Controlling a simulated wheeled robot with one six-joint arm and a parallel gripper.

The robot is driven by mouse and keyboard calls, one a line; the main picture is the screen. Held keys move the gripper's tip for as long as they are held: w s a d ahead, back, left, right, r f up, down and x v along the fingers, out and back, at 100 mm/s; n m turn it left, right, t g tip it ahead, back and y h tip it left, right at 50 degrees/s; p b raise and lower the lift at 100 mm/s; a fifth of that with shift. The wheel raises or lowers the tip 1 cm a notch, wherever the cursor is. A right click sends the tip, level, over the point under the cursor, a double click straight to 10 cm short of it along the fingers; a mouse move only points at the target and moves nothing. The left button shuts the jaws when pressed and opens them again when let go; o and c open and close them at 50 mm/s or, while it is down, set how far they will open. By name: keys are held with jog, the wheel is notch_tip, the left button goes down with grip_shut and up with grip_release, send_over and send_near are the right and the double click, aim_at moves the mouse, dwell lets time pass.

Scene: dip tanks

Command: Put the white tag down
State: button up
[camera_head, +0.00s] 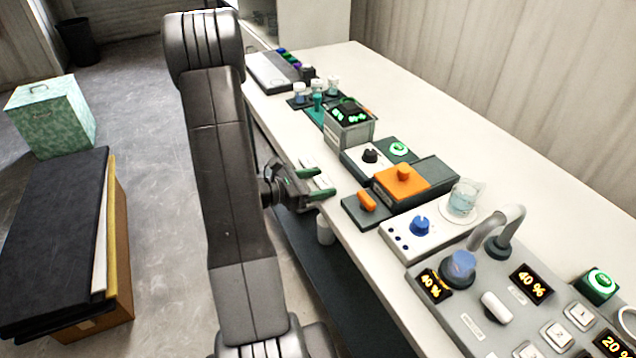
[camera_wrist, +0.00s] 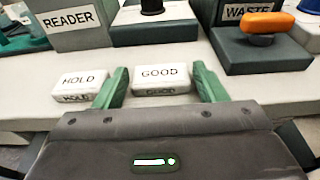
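Two white blocks lie at the bench edge in the wrist view, one lettered GOOD (camera_wrist: 162,78) and one lettered HOLD (camera_wrist: 80,84). I cannot tell which, if either, is the white tag. My gripper (camera_wrist: 162,86) is open, with its green fingers spread on either side of the GOOD block. Small gaps show between the fingers and this block, and it looks to rest on the bench. The HOLD block is outside the left finger. In the head view my gripper (camera_head: 315,183) is at the near edge of the bench.
The white bench (camera_head: 440,125) carries a READER box (camera_wrist: 75,22), an orange-knobbed WASTE box (camera_wrist: 262,45), a beaker (camera_head: 463,197) and a control panel (camera_head: 500,305) with a curved spout. A green box (camera_head: 50,115) stands on the floor at left. The bench's far side is clear.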

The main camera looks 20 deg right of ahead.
jog(key=shift+o, duration=0.7)
jog(key=shift+r+p, duration=0.15)
jog(key=shift+p, duration=0.35)
jog(key=b+v, duration=0.1)
jog(key=v, duration=1.2)
jog(key=shift+a, duration=0.2)
jog(key=shift+a+b, duration=0.15)
jog(key=shift+b, duration=0.2)
jog(key=shift+c, duration=1.2)
jog(key=f+b, duration=0.1)
jog(key=b, duration=0.5)
jog(key=shift+s, duration=0.1)
jog(key=shift+r+b, duration=0.1)
jog(key=shift+b, duration=0.55)
